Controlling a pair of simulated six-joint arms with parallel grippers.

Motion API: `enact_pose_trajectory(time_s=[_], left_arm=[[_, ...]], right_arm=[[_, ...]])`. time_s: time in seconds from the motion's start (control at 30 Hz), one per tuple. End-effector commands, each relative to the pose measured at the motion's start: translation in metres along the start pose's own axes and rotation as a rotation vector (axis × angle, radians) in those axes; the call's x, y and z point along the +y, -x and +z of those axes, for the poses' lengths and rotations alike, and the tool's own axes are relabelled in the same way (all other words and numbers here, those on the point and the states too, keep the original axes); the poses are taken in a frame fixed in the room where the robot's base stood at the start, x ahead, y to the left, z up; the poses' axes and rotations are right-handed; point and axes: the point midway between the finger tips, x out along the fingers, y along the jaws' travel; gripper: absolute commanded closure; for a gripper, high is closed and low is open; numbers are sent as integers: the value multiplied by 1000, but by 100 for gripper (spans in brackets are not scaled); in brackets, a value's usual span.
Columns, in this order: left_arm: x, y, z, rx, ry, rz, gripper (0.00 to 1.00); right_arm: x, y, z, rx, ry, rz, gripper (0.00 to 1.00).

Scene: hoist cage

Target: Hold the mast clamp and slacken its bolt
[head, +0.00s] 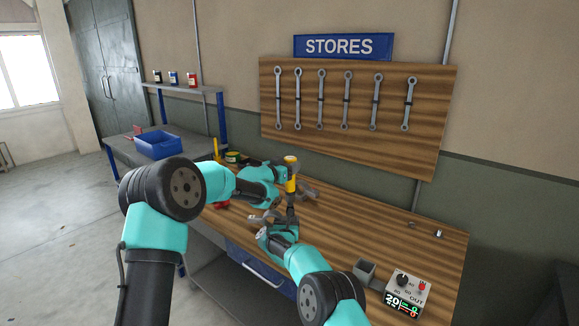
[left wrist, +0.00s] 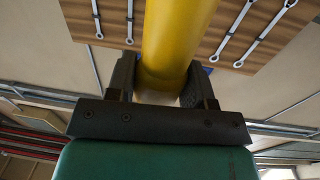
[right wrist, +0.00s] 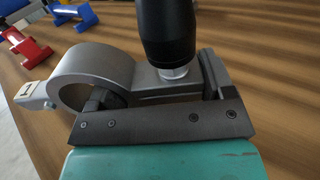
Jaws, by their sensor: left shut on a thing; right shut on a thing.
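The mast clamp is a grey metal ring with split lugs; its ring (right wrist: 72,80) shows in the right wrist view. My right gripper (right wrist: 165,95) is shut on the clamp's lugs, just above the bench. My left gripper (left wrist: 163,90) is shut on the yellow body (left wrist: 172,40) of an upright power tool, also in the head view (head: 291,184). The tool's black nose (right wrist: 166,35) points down at the lugs between my right jaws. Its silver tip (right wrist: 174,73) meets the clamp there or nearly so; the bolt is hidden.
A control box (head: 408,293) with a dial and a display reading 20 stands at the bench's front right, beside a small grey bin (head: 365,272). Several wrenches hang on the wooden board (head: 350,105) behind. Red and blue stands (right wrist: 30,47) lie left of the clamp. The bench's right part is mostly clear.

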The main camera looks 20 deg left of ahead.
Motion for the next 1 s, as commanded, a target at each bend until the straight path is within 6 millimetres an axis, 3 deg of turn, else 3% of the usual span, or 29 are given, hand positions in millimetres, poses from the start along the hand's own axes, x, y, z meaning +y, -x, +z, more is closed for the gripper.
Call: enact_pose_trajectory(time_s=[1.0], left_arm=[[0,0,7,2,0,0,100]], right_arm=[[-1,0,-2,3,3,0,76]])
